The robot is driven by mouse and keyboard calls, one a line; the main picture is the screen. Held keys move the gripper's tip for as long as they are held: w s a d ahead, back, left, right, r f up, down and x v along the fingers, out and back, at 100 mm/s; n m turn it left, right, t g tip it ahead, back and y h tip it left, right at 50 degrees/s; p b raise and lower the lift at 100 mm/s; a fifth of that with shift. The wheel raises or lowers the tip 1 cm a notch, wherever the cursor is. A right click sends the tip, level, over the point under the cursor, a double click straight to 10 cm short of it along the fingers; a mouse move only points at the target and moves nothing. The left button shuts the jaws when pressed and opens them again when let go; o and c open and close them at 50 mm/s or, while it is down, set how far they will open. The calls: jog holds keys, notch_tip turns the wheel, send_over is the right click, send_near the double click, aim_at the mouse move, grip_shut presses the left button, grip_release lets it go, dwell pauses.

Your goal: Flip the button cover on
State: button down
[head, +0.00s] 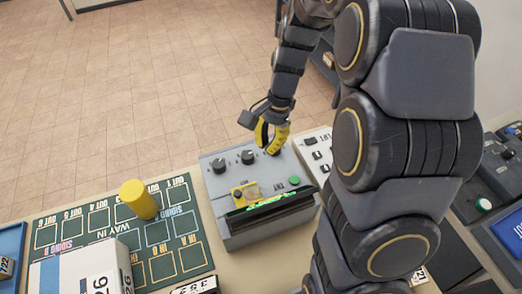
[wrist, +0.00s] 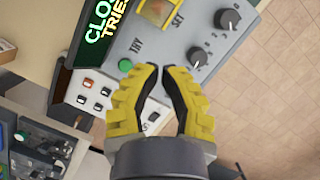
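The button cover (head: 252,189) is a small clear, yellowish flap beside a yellow base on the grey control box (head: 222,217). Whether it is raised or closed is hard to tell in the head view. Part of the yellow cover assembly (wrist: 155,12) shows at the top edge of the wrist view, cut off. My gripper (head: 268,148) has yellow fingers and hangs above the box's back right corner, apart from the cover. In the wrist view my gripper (wrist: 161,68) is partly open, with nothing between the fingertips.
The box has dark knobs (head: 247,157), a green TRY button (wrist: 125,65) and a lit screen (wrist: 100,30). A white switch panel (head: 316,152) stands to the right. A yellow cylinder (head: 139,199) stands on a green board (head: 188,247) to the left.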

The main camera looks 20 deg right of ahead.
send_over(247, 193)
jog(key=w+d, duration=0.2)
jog(key=d, duration=0.2)
notch_tip(247, 193, down, 7)
jog(key=shift+d+f, duration=0.1)
jog(key=shift+s+a+f, duration=0.25)
jog(key=shift+a, duration=0.25)
jog(key=shift+s+a+f, duration=0.2)
jog(key=shift+a+f, duration=0.05)
jog(key=shift+a, duration=0.25)
jog(key=shift+s+a+f, duration=0.25)
jog(key=shift+s+a, duration=0.15)
jog(key=shift+a, duration=0.35)
jog(key=a, duration=0.5)
jog(key=shift+a, duration=0.2)
jog(key=shift+w+d, duration=0.1)
